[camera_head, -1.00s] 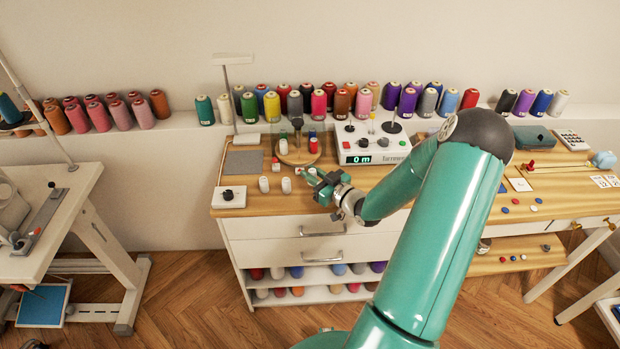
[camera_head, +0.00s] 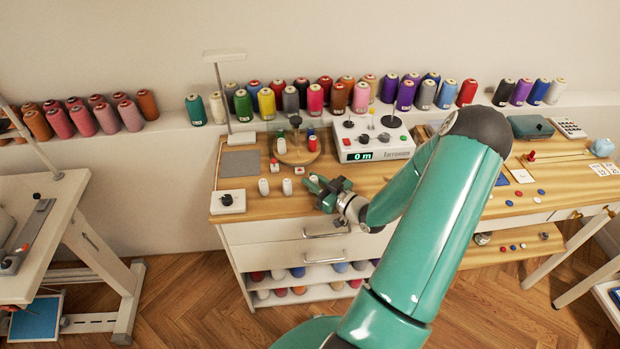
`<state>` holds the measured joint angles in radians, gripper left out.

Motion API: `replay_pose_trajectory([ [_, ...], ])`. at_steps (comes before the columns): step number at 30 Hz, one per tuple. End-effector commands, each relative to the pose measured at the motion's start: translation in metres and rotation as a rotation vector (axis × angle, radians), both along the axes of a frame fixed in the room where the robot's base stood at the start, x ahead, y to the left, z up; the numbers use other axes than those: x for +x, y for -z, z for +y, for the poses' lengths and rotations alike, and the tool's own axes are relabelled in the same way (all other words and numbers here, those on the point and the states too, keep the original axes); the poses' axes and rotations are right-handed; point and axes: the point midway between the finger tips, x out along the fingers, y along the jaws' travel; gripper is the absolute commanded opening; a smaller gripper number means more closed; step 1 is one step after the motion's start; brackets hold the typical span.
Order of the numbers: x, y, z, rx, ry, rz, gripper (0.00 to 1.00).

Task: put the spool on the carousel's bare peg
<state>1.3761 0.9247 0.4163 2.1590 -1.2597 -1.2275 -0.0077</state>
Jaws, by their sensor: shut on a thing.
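The carousel (camera_head: 298,158) is a round wooden disc with a dark central knob, near the back of the wooden worktop. A red spool (camera_head: 312,144) and a white spool (camera_head: 281,147) stand on it. Its bare peg is too small to make out. My gripper (camera_head: 317,185) is over the front of the worktop, in front of the carousel and slightly right of it. It is shut on a small spool with a pale top (camera_head: 313,178), mostly hidden by the green fingers. The held spool is apart from the carousel.
Two white spools (camera_head: 275,187) stand left of my gripper. A white box with a 0 m display (camera_head: 372,145) is behind right, and a white box with a black knob (camera_head: 228,201) is front left. A tall stand (camera_head: 222,95) rises behind left. Cones line the back ledge.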

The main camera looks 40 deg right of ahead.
Motion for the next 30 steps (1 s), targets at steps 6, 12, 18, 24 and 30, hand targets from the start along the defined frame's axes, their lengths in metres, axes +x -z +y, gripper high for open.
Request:
replay_pose_trajectory([
  [6,-0.0046,-0.0001,-0.0021,0.0,0.003,0.0,0.0],
  [12,-0.0049,0.0045,-0.0019,0.001,0.002,0.0,0.0],
  [18,-0.0035,0.0047,-0.0018,0.0,0.001,0.0,0.43],
  [24,-0.0017,0.0046,-0.0015,0.0,0.001,0.0,0.43],
  [30,-0.0066,0.0043,-0.0029,0.0,0.004,0.002,0.43],
])
